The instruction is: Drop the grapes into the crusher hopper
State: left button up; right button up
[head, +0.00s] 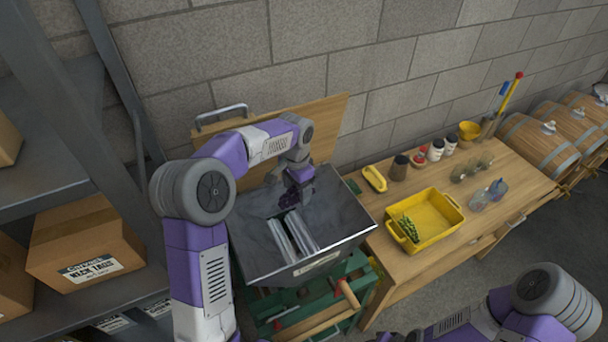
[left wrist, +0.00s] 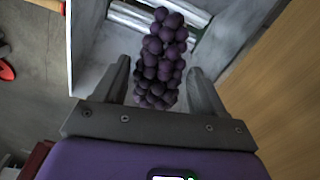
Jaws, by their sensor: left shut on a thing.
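The crusher hopper (head: 350,215) is a grey metal bin, open at the top, with pale metal rollers (head: 290,236) at its bottom. My left gripper (head: 301,187) is over the hopper's opening, towards its back wall. It is shut on a bunch of dark purple grapes (head: 288,200). In the left wrist view the bunch (left wrist: 165,40) sits between the two fingers (left wrist: 158,66), with the hopper wall (left wrist: 84,45) and rollers (left wrist: 135,17) beyond it. A bunch of green grapes (head: 409,228) lies in a yellow tray (head: 440,232). My right gripper is out of view.
The hopper stands on a green frame (head: 350,270) with a wooden-handled crank. A wooden board (head: 325,130) leans behind it. The wooden table (head: 400,275) at right holds jars, glasses and a yellow brush. Shelves with cardboard boxes (head: 85,243) stand at left, barrels (head: 540,140) at far right.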

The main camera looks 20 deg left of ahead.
pick_arm(q)
jog(key=shift+s+f+b, duration=0.5)
jog(key=shift+s+f, duration=0.15)
jog(key=shift+s, duration=0.05)
notch_tip(320, 180, down, 18)
jog(key=b, duration=1.3)
jog(key=shift+w+f, duration=0.2)
jog(key=shift+w, duration=0.15)
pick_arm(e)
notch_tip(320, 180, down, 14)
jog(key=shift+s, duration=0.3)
pick_arm(q)
jog(key=o, duration=0.9)
jog(key=shift+c, duration=0.2)
notch_tip(320, 180, up, 8)
jog(key=shift+f+p, duration=0.15)
jog(key=shift+p, duration=0.2)
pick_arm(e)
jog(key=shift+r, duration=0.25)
